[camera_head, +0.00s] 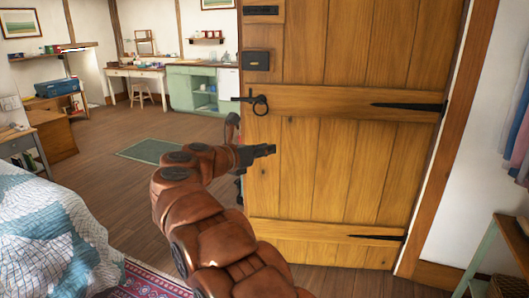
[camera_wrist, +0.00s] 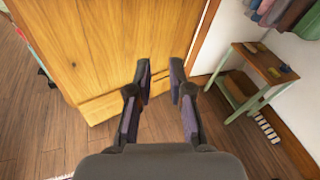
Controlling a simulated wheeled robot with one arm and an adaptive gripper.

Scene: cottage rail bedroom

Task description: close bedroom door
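The bedroom door (camera_head: 340,160) is a plank door of orange-brown wood with black strap hinges on its right side. It stands ajar, swung out from the frame (camera_head: 448,150). A black ring handle (camera_head: 260,105) and a dark lock box (camera_head: 256,60) sit near its left edge. My gripper (camera_head: 262,151) is in front of the door's left part, below the ring handle. In the wrist view, my gripper (camera_wrist: 160,88) has its fingers apart with nothing between them, and the door (camera_wrist: 110,45) lies beyond them. I cannot tell whether the fingers touch the door.
A bed (camera_head: 55,235) with a patterned quilt is at the lower left. A small green-legged table (camera_wrist: 258,75) stands right of the door. A green cabinet (camera_head: 193,88) and a desk (camera_head: 140,72) are at the back. Wooden floor with a green rug (camera_head: 155,151) lies between.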

